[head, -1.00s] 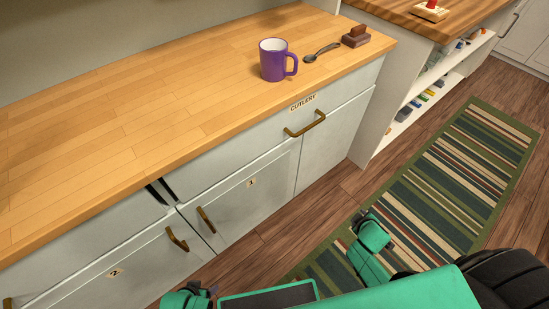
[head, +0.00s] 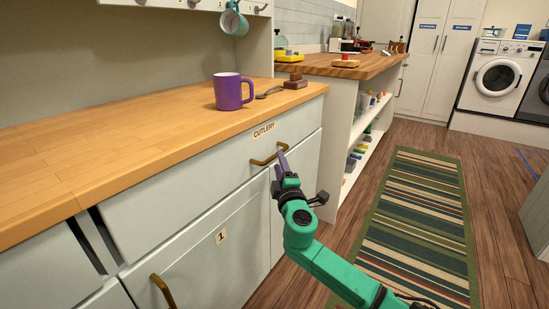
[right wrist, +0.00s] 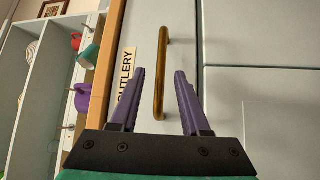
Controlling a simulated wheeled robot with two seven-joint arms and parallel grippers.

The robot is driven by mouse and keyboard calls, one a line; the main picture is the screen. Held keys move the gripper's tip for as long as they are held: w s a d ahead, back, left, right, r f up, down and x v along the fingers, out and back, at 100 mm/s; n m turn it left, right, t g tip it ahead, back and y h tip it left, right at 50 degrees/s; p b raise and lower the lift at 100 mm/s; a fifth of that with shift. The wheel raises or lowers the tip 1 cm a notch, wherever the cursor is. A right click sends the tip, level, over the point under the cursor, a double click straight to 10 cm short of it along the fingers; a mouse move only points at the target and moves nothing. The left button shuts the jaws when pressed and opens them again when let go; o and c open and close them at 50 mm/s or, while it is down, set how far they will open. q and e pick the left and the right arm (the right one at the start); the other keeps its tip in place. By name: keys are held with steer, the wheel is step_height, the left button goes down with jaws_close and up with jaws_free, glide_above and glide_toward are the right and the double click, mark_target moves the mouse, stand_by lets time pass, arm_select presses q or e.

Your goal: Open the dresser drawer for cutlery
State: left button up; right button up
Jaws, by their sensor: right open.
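The cutlery drawer (head: 215,180) is a pale grey-green front under the wooden top and looks shut. Its label (head: 264,130) reads CUTLERY, with a brass bar handle (head: 268,158) below it. My right gripper (head: 281,160) is at the right end of this handle in the head view. In the right wrist view its two purple fingers are apart, and the handle (right wrist: 160,80) runs upright in the picture between them. I cannot tell whether the fingers touch it. My left gripper is not in view.
A purple mug (head: 229,92), a spoon (head: 269,93) and a brown block (head: 295,81) are on the dresser top. A door marked 1 (head: 200,255) is below the drawer. Open shelves (head: 363,135) stand beyond. A striped rug (head: 420,215) lies on the clear floor.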

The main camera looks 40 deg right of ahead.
steer(key=x, duration=0.5)
steer(key=shift+w+d, duration=0.1)
steer(key=shift+w, duration=0.15)
jaws_close()
steer(key=shift+f, duration=0.15)
stand_by(0.9)
